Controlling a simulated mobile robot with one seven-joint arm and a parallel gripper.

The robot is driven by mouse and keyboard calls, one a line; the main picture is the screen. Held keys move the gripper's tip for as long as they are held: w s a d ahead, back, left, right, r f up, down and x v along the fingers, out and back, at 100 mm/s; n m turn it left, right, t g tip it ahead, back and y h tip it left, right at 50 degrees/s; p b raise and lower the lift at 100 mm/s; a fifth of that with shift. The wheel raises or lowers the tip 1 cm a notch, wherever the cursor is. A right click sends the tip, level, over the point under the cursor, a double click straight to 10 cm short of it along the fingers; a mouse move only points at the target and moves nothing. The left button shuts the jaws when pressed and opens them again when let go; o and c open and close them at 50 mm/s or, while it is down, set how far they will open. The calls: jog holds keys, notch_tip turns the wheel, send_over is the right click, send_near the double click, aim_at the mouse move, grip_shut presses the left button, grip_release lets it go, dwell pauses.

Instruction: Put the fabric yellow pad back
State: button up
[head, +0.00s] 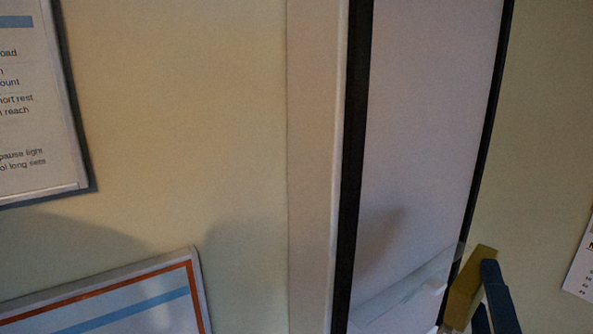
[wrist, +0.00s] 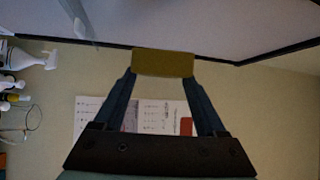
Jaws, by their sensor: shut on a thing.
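The yellow fabric pad (head: 466,288) is a small block at the lower right of the head view. In the wrist view the pad (wrist: 162,63) sits crosswise between my fingertips. My gripper (head: 484,292) has dark blue fingers and is shut on the pad. It also shows in the wrist view (wrist: 162,76). The pad is held in front of or beside the right black edge of a white board (head: 425,130). I cannot tell whether it touches the board.
A pale ledge (head: 405,292) runs along the board's lower part, ending near the pad. Framed posters (head: 30,110) hang at left, and a calendar (head: 581,265) at right. In the wrist view, a white spray bottle (wrist: 35,58) and other items stand at left.

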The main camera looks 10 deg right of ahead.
jog(key=a+f+n+t+y, duration=0.1)
jog(key=a+f+n+y, duration=0.1)
jog(key=a+f, duration=0.6)
jog(key=a+f+n+y+b, duration=0.1)
jog(key=a+f+y, duration=0.3)
jog(key=a+f, duration=0.5)
jog(key=s+a+f+n+t+y+b, duration=0.1)
jog(key=a+f+n+y, duration=0.2)
jog(key=f, duration=2.1)
jog(key=a+y, duration=0.1)
jog(key=a, duration=0.4)
jog(key=shift+a+t, duration=0.3)
jog(key=shift+f, duration=0.1)
